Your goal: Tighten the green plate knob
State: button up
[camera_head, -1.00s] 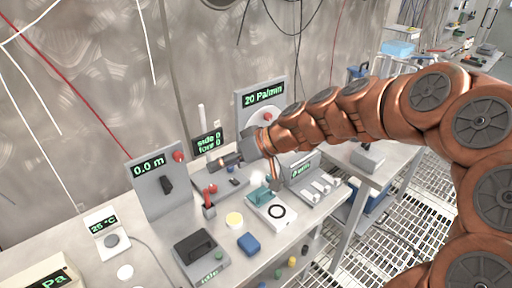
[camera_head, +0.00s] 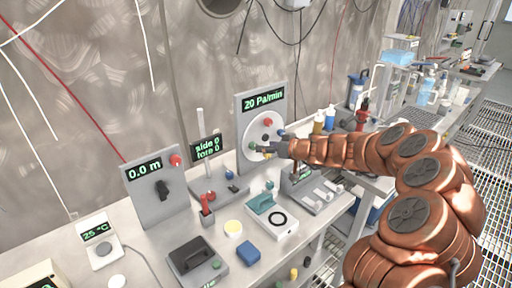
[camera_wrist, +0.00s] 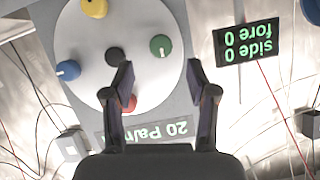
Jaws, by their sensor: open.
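The green knob (camera_head: 252,146) sits on the left side of a round white plate (camera_head: 259,132) on an upright grey panel. In the wrist view, which is upside down, the green knob (camera_wrist: 160,45) lies just beyond and between my open fingertips, with a white pointer mark on it. The plate also carries a red, a blue and a yellow knob around a black centre. My gripper (camera_wrist: 159,67) is open and empty, facing the plate; one finger partly overlaps the red knob (camera_wrist: 129,103). In the head view my gripper (camera_head: 268,149) is at the plate's lower edge.
The panel display (camera_head: 263,96) reads 20 Pa/min. To its left stand a "side 0, fore 0" display (camera_head: 207,147) and a 0.0 m panel (camera_head: 150,195).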

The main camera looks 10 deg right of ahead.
aim_at(253, 146)
jog(key=p+x, duration=0.1)
jog(key=x, duration=0.5)
jog(key=shift+a, duration=0.1)
jog(key=shift+c, duration=0.3)
grip_shut()
